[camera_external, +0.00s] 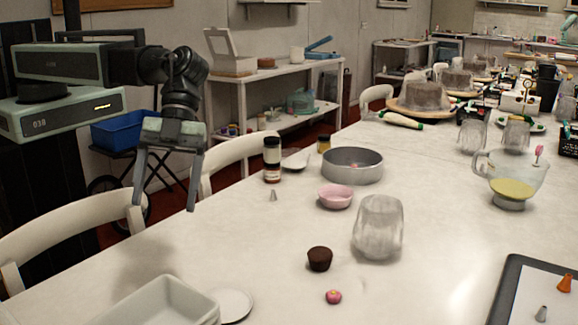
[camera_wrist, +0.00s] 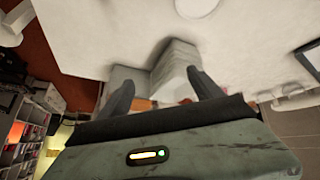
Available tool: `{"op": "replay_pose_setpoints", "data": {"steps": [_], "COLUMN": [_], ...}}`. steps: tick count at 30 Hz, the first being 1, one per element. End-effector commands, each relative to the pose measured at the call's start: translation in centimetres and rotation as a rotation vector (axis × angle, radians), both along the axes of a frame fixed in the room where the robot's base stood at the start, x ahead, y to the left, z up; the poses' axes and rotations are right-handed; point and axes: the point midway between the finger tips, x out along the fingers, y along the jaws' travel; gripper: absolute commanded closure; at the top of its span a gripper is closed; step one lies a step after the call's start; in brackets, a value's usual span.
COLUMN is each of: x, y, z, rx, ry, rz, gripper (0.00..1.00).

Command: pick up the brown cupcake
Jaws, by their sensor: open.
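The brown cupcake (camera_external: 319,259) stands on the white table (camera_external: 270,235), near the front middle in the external view. A small pink-topped piece (camera_external: 333,297) lies just in front of it, apart from it. My gripper (camera_external: 165,208) hangs over the table's left edge, open and empty, its two fingers pointing down. It is well to the left of the cupcake and higher. The wrist view also shows my gripper (camera_wrist: 163,82) with its fingers spread. I cannot make out the cupcake in the wrist view.
A clear upturned glass (camera_external: 378,228) stands right behind the cupcake. A pink bowl (camera_external: 336,197), a round tin (camera_external: 352,165) and jars (camera_external: 272,159) are farther back. A white tray (camera_external: 160,303) and white disc (camera_external: 233,304) lie at the front left. A black-framed board (camera_external: 505,296) is at right.

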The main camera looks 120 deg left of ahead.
Motion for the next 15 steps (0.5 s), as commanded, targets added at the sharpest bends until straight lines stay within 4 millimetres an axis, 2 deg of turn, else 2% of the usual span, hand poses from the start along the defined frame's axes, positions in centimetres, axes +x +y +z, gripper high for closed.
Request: {"op": "replay_pose_setpoints", "data": {"steps": [1,5,8,9,12,15], "x": [2.2,6.7,9.8,10.7,12.1,12.0], "y": [1.1,4.7,9.6,11.9,17.9,23.3], "z": [-2.6,-4.8,-7.2,-8.3,-11.3,-14.3], "rx": [-0.043,-0.143,-0.211,-0.234,-0.287,-0.301], "ry": [-0.061,-0.233,-0.357,-0.396,-0.453,-0.473], "rz": [-0.011,-0.015,0.030,0.060,0.152,0.225], "gripper": [0.25,0.25,0.25,0.25,0.25,0.25]}}
